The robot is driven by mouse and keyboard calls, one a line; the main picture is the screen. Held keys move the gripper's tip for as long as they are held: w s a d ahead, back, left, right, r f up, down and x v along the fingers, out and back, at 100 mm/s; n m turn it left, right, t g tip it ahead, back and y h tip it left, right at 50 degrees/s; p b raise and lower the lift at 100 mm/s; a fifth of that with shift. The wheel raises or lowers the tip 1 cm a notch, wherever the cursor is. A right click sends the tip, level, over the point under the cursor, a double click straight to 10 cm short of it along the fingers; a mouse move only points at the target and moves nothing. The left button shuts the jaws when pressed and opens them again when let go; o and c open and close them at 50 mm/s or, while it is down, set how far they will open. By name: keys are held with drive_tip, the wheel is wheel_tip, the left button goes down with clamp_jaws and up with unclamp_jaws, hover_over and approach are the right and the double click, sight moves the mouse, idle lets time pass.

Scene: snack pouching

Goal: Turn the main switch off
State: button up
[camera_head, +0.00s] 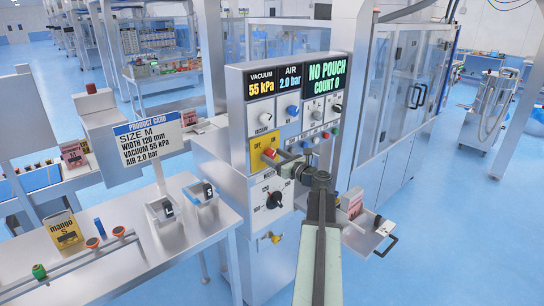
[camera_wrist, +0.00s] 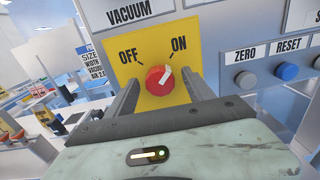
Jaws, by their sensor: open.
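The main switch (camera_wrist: 161,81) is a red round knob on a yellow plate (camera_wrist: 118,53) marked OFF at upper left and ON at upper right. Its white pointer is tilted to the upper right, toward ON. The switch plate also shows in the head view (camera_head: 257,152), on the front of the grey control panel, with the knob partly covered by my arm. My gripper (camera_wrist: 160,90) is open, with one finger on each side of the knob. I cannot tell whether the fingers touch it.
Right of the switch are the ZERO button (camera_wrist: 244,80) and the blue RESET button (camera_wrist: 285,71). Below it is a black rotary knob (camera_head: 273,200). A pouch tray (camera_head: 366,240) juts out at right. A product card (camera_head: 150,141) and a metal table (camera_head: 120,265) stand at left.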

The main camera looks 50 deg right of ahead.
drive_tip(key=shift+w, duration=0.6)
clamp_jaws()
